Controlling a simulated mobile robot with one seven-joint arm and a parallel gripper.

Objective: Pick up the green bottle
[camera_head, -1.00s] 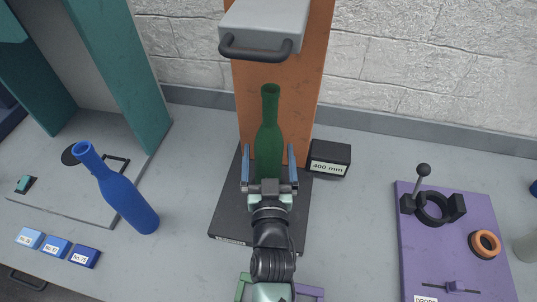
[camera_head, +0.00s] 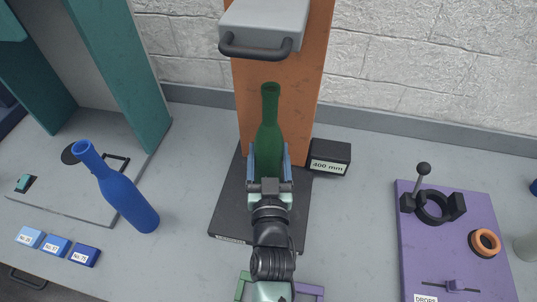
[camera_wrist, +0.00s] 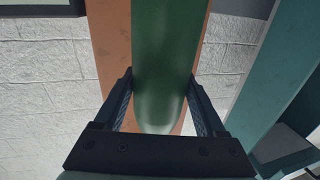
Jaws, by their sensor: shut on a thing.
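The green bottle (camera_head: 269,130) stands upright on the black base plate (camera_head: 229,222) in front of the orange upright panel (camera_head: 298,100). My gripper (camera_head: 269,165) reaches it from the front, with one blue finger on each side of its lower body. The fingers are shut on the bottle. In the wrist view the green bottle (camera_wrist: 160,70) fills the space between the two fingers (camera_wrist: 160,105). The bottle's foot is hidden behind my gripper in the head view, so I cannot tell whether it touches the plate.
A grey block with a dark handle (camera_head: 262,28) sticks out above the bottle. A black "400 mm" block (camera_head: 330,158) is close on the right. A blue bottle (camera_head: 128,197) stands at left, and a purple board (camera_head: 420,260) with fixtures lies at right.

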